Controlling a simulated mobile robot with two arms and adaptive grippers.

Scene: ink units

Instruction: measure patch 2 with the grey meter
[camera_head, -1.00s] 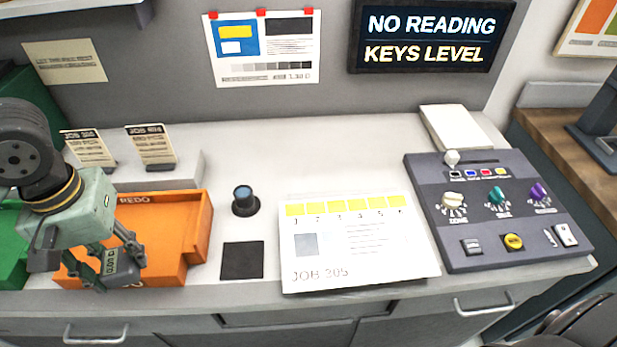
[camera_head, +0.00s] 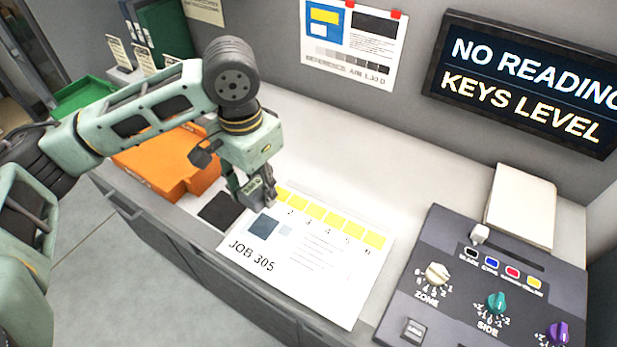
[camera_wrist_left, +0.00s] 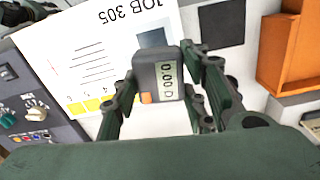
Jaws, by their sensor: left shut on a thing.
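My left gripper (camera_head: 257,192) is shut on the grey meter (camera_head: 266,180), above the left end of the job sheet's yellow patch row. In the left wrist view the meter (camera_wrist_left: 158,75) sits between the fingers (camera_wrist_left: 160,100); its display reads 0.00 D and it has an orange button. The JOB 305 sheet (camera_head: 318,265) lies flat on the counter with a row of numbered yellow patches. Patch 2 (camera_head: 298,203) shows just right of the meter; patch 1 is partly hidden by the gripper. I cannot tell whether the meter touches the sheet. My right gripper is not in view.
A dark square pad (camera_head: 220,211) lies left of the sheet, with the orange bin (camera_head: 170,165) beyond it. The control console (camera_head: 480,285) stands right of the sheet. The wall screen (camera_head: 525,80) reads NO READING, KEYS LEVEL. The counter behind the sheet is clear.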

